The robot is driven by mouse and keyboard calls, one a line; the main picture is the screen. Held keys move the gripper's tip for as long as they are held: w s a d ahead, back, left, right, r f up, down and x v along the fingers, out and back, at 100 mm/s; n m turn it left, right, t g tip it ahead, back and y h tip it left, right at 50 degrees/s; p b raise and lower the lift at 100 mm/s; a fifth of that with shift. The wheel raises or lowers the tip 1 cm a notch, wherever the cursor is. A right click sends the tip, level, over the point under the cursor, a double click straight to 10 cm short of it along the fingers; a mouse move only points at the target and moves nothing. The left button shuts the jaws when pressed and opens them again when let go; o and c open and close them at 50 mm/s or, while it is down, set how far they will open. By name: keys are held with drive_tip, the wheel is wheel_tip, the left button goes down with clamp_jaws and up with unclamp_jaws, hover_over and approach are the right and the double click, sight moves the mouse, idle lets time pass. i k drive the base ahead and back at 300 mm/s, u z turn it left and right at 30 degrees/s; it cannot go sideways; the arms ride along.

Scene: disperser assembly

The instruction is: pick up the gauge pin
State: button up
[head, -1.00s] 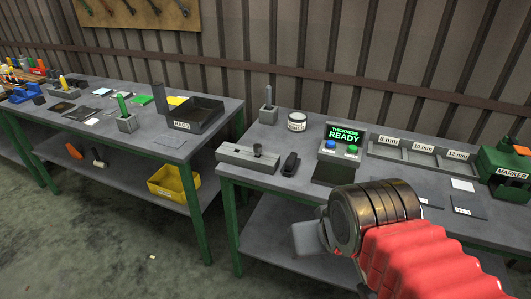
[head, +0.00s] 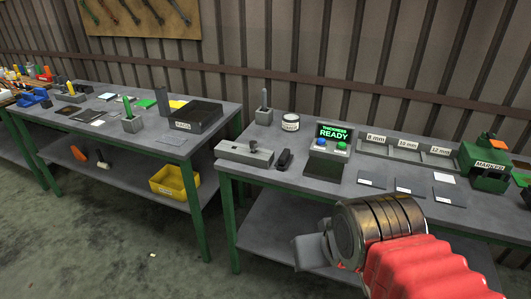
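A slim grey pin (head: 264,98), which looks like the gauge pin, stands upright in a small grey block (head: 263,116) at the back left of the right-hand table. A short dark round piece (head: 253,146) sits on a long grey block (head: 243,154) in front of it. My gripper (head: 305,252) is in front of the table's front edge, to the right of and nearer than the pin, well apart from it. Its fingers are partly hidden by my wrist, so I cannot tell whether they are open or shut. I see nothing held.
A white-lidded tin (head: 290,122), a black handheld item (head: 285,160) and the thickness station (head: 333,145), reading READY, stand near the pin. Labelled trays (head: 405,154), flat plates and a green marker machine (head: 486,160) lie to the right. A gap separates the left table (head: 160,150).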

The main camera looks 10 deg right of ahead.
sight(253, 144)
drive_tip(key=u, duration=0.05)
drive_tip(key=k, duration=0.25)
drive_tip(key=u, duration=1.4)
drive_tip(key=i, duration=1.35)
drive_tip(key=z, duration=0.35)
